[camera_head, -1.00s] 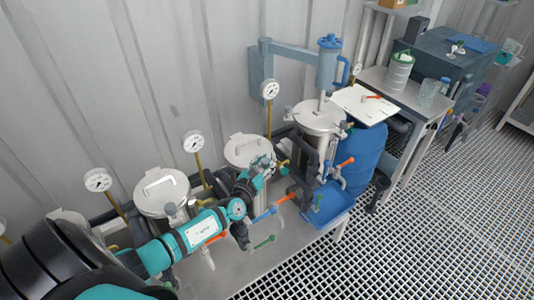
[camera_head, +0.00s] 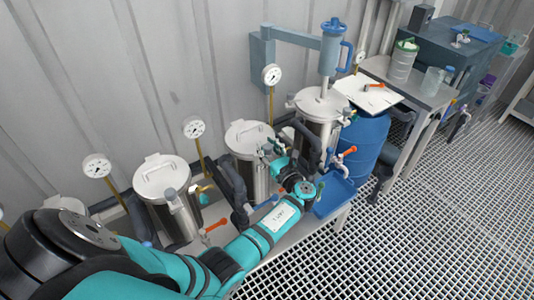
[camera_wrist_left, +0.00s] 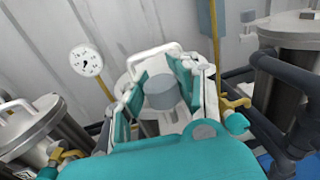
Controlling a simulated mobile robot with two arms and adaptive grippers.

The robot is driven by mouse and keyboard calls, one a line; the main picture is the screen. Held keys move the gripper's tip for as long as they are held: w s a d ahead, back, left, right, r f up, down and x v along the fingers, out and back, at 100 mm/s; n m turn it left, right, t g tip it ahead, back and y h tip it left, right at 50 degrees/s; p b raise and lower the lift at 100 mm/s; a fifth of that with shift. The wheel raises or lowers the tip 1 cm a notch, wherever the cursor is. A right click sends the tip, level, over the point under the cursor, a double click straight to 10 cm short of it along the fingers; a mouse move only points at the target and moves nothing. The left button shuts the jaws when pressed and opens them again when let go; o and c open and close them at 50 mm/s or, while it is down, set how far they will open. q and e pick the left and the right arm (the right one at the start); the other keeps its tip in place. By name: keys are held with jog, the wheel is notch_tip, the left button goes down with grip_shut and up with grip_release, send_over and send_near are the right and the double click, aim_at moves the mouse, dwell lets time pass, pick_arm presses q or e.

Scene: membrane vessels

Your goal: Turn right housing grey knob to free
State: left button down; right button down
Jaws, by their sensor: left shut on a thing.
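The right housing, a steel canister with a white-rimmed lid (camera_head: 249,136), stands near the middle of the bench in the head view. My left gripper (camera_head: 274,150) reaches to its right front side. In the left wrist view the teal fingers (camera_wrist_left: 160,84) stand on both sides of a short grey round knob (camera_wrist_left: 162,94) and are shut on it. The white lid handle (camera_wrist_left: 155,50) shows just behind. In the head view the knob is largely hidden by the gripper. My right gripper is not in view.
Another steel housing (camera_head: 162,178) stands to the left. A steel vessel (camera_head: 320,108) under a blue-handled unit (camera_head: 331,45) stands to the right, with a blue barrel (camera_head: 364,145) beside it. Gauges (camera_head: 194,128), dark pipes and an orange valve handle (camera_head: 216,225) crowd the bench.

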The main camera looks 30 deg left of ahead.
pick_arm(q)
jog(key=n+g+b, duration=0.1)
jog(key=g+b, duration=0.1)
jog(key=n+g+y+b, duration=0.1)
jog(key=n+g+b, duration=0.1)
jog(key=shift+s+d+f+g+y, duration=0.1)
jog(key=shift+f+g+y, duration=0.2)
jog(key=shift+f, duration=0.1)
jog(key=shift+r+n+g+b, duration=0.15)
jog(key=shift+n+g+b, duration=0.25)
jog(key=shift+g, duration=0.1)
jog(key=shift+y, duration=0.3)
jog(key=c, duration=0.9)
grip_release()
jog(key=shift+r, duration=0.25)
jog(key=shift+c, duration=0.2)
jog(key=s+d, duration=0.2)
jog(key=d, duration=0.9)
jog(key=shift+d, duration=0.4)
